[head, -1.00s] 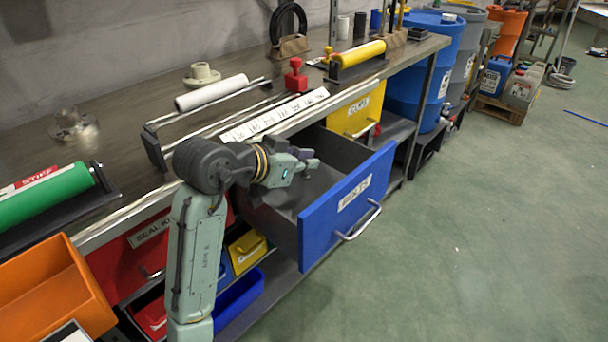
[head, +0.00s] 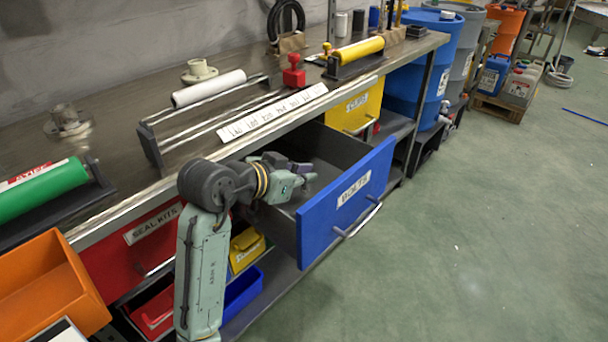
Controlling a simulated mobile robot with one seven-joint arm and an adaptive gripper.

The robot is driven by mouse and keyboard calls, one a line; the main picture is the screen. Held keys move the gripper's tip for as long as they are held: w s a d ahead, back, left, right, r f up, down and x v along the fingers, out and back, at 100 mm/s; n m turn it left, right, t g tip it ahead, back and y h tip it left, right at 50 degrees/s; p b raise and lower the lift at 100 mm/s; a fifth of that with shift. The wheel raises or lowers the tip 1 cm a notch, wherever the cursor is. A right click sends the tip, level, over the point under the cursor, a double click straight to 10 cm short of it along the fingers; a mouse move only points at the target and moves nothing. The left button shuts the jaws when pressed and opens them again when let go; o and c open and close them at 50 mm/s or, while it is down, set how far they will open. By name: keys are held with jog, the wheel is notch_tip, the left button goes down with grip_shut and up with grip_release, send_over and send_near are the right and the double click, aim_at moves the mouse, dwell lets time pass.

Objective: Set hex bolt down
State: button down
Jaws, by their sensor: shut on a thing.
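My gripper (head: 306,172) is over the open blue-fronted drawer labelled BOLTS (head: 347,203), near the drawer's inner left part and close under the bench edge. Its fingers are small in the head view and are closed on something. The hex bolt cannot be made out clearly; the fingers and wrist hide it. The visible part of the drawer floor is dark grey and looks bare.
A red SEAL KITS drawer (head: 135,255) is shut at left. An orange bin (head: 45,285) stands front left. Green floor at right is clear.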

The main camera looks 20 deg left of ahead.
jog(key=c, duration=1.8)
grip_release()
